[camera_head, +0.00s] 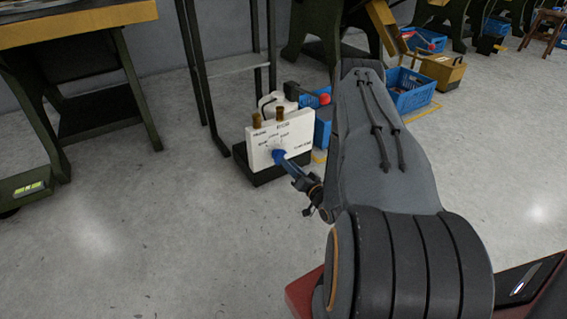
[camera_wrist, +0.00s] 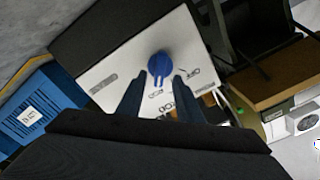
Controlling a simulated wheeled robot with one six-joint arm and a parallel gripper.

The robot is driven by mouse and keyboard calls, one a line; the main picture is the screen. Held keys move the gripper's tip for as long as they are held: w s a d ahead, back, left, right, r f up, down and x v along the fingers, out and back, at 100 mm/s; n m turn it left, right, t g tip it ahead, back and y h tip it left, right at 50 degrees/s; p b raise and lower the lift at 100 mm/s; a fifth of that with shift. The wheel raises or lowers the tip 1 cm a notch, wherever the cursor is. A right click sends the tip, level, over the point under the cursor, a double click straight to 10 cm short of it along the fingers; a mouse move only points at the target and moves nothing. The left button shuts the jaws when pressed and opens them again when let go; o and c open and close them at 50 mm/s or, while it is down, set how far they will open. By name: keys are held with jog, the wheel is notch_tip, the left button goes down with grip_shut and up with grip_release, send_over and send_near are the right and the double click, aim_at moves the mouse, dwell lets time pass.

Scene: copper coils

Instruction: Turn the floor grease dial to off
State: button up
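The floor grease unit is a white box (camera_head: 292,140) on a dark base (camera_head: 262,172), standing on the floor, with two brass fittings on top. Its blue dial (camera_head: 278,156) is on the front face, with printed labels around it. In the wrist view the blue dial (camera_wrist: 161,64) is round with a short grip bar pointing toward my gripper. My gripper (camera_wrist: 158,82) is open, one finger on each side of the dial's lower part. I cannot tell if the fingers touch it. In the head view my gripper (camera_head: 287,164) is right at the dial.
Blue crates (camera_head: 412,96) and a yellow-brown box (camera_head: 442,72) stand behind to the right. A dark metal frame (camera_head: 205,90) rises behind the unit. A green bench leg (camera_head: 138,100) stands at the left. The grey floor in front is clear.

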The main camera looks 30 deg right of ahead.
aim_at(278, 155)
jog(key=shift+w+a+b, duration=0.1)
jog(key=shift+w+b, duration=0.7)
jog(key=shift+w, duration=1.3)
jog(key=shift+c, duration=0.5)
grip_shut()
jog(key=shift+n+p, duration=0.3)
jog(key=shift+p, duration=0.15)
jog(key=shift+a+n+p, duration=0.15)
jog(key=shift+n+p, duration=2.75)
jog(key=shift+n, duration=0.85)
jog(key=shift+a+n+p, duration=0.15)
jog(key=shift+n+p, duration=2.7)
jog(key=shift+n, duration=0.9)
jog(key=shift+f, duration=0.1)
